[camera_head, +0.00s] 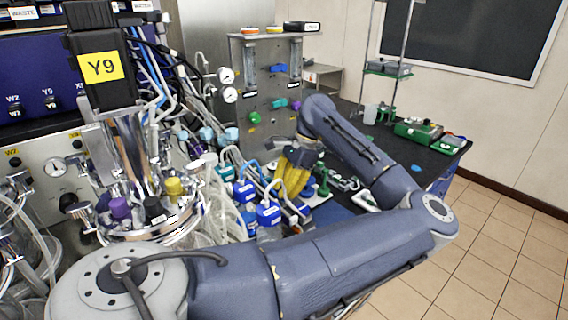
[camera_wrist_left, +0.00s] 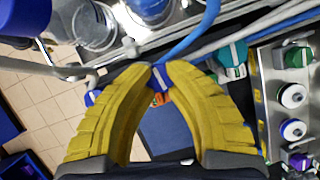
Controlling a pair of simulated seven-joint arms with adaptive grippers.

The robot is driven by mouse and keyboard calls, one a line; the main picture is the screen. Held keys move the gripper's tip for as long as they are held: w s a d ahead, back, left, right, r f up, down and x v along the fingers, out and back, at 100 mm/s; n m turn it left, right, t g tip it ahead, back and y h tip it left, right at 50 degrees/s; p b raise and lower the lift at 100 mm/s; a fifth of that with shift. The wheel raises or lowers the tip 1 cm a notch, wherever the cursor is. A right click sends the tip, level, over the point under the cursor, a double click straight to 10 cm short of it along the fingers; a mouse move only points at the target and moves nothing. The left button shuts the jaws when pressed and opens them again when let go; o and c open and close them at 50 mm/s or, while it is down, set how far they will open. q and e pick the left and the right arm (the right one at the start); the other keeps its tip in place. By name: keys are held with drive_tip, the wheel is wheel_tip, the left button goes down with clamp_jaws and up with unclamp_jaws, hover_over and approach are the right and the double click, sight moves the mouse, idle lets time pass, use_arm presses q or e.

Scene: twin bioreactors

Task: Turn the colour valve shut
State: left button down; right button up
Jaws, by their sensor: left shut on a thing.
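Coloured valve knobs sit on the upright metal panel: a blue one (camera_head: 278,68), a green one (camera_head: 255,118) and a purple one (camera_head: 295,106). My right gripper is not in view.
Blue-capped bottles (camera_head: 268,212) with tubes crowd the space left of the gripper. Green boxes (camera_head: 418,133) lie on the dark bench (camera_head: 400,155). Tiled floor (camera_head: 480,235) is clear at right.

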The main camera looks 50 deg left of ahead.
use_arm(q)
drive_tip(key=shift+d+f+m, duration=0.1)
drive_tip(key=shift+f+m, duration=0.05)
drive_tip(key=shift+m, duration=0.55)
drive_tip(key=shift+y, duration=0.3)
drive_tip(key=c, duration=1.1)
unclamp_jaws()
drive_tip(key=v, duration=1.2)
drive_tip(key=shift+s, duration=0.2)
